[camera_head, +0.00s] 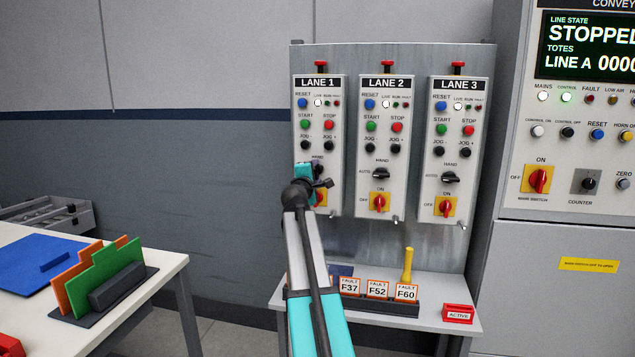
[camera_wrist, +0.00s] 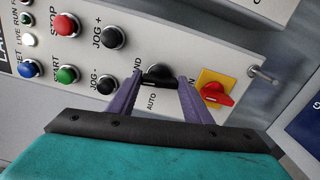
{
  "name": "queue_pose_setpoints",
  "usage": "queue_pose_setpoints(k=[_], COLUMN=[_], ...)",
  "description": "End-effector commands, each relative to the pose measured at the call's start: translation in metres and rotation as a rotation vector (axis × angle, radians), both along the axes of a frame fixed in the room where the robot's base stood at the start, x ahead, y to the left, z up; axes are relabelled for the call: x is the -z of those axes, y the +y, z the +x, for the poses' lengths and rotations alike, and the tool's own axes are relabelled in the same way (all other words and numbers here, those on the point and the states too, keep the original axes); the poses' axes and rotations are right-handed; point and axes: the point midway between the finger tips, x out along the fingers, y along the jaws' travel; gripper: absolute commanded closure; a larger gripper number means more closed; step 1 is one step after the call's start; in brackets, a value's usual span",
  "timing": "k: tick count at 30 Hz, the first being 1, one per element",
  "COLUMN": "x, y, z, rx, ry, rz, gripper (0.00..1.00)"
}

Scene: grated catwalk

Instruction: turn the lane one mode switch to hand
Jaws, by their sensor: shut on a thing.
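The lane 1 panel (camera_head: 335,150) is the leftmost of three on the upright board. Its black mode switch (camera_wrist: 159,74) shows in the wrist view, with part of the HAND label to its left and AUTO below it. My gripper (camera_wrist: 161,79) is shut on the switch, one purple finger on each side. Which label the knob points to is hard to tell between the fingers. In the head view my gripper (camera_head: 304,172) and wrist hide this switch and part of the red main switch (camera_head: 320,198) below it.
The lane 2 panel (camera_head: 384,145) and lane 3 panel (camera_head: 455,150) stand to the right, their mode switches pointing left toward AUTO. The jog buttons (camera_wrist: 110,37) and red-on-yellow switch (camera_wrist: 215,93) are close to my fingers. A shelf below holds fault tags (camera_head: 377,289).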

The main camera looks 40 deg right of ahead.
Motion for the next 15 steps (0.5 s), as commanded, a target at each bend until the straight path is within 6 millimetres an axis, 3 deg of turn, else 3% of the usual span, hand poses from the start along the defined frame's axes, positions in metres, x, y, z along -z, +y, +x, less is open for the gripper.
queue_pose_setpoints(k=[1,15], x=[0.0065,0.0048], y=[0.0016,0.0022], z=[0.0005,0.0003], rx=[0.001,0.001], ry=[-0.025,-0.134], rz=[0.020,0.091], gripper=[0.77,0.77])
